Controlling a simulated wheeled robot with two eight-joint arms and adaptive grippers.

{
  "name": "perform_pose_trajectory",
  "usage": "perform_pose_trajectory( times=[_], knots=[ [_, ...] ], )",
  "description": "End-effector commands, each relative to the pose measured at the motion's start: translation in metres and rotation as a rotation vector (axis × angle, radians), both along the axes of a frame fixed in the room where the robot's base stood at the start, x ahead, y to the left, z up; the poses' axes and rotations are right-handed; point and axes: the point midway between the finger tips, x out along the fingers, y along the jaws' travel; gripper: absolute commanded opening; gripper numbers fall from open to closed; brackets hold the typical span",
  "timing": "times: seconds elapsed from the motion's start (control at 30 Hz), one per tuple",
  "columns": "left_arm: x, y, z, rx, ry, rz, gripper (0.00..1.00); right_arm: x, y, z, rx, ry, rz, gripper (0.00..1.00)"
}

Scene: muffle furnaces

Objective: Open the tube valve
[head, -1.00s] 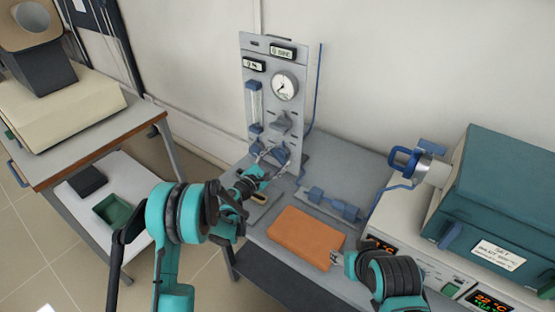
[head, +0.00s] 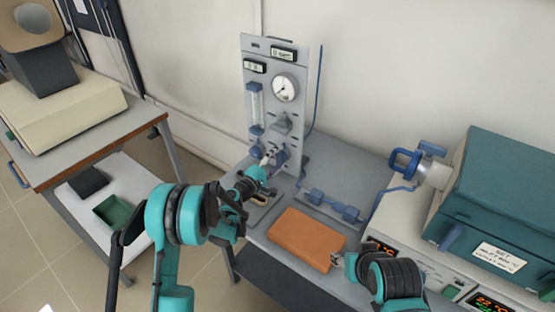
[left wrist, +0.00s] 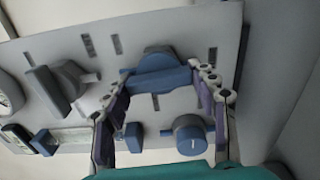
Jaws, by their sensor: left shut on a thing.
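A grey upright gas panel (head: 275,62) with a round gauge (head: 285,87) stands at the back of the bench. Low on it is a blue valve handle (head: 279,158), partly hidden by my left gripper (head: 267,157). In the left wrist view, the blue bar handle (left wrist: 158,82) lies between the fingertips of my left gripper (left wrist: 160,76), which is shut on it. A second round blue knob (left wrist: 188,134) sits beside it on the panel. My right gripper (head: 338,259) is at the right edge of an orange block, its fingers too small to judge.
The orange block (head: 300,238) lies on the bench in front of the panel. A low blue-grey fitting (head: 333,205) lies behind it. A teal furnace (head: 510,195) with a blue-clamped tube end (head: 405,163) stands right. A side table (head: 100,140) stands left.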

Motion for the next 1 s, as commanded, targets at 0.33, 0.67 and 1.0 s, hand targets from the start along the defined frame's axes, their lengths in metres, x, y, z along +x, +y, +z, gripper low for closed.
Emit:
perform_pose_trajectory(
  times=[0.33,0.67,1.0],
  knots=[
    [0.0000,-0.0006,0.0003,0.074,-0.054,-0.001,0.29,0.0000,0.0000,0.0000,0.000,0.000,0.000,0.49],
    [0.0000,-0.0006,0.0002,0.082,-0.059,-0.001,0.29,0.0000,0.0000,0.0000,0.000,0.000,0.000,0.49],
    [0.0000,-0.0003,0.0002,0.080,-0.058,-0.001,0.79,0.0000,0.0000,0.0000,0.000,0.000,0.000,0.49]
  ],
)
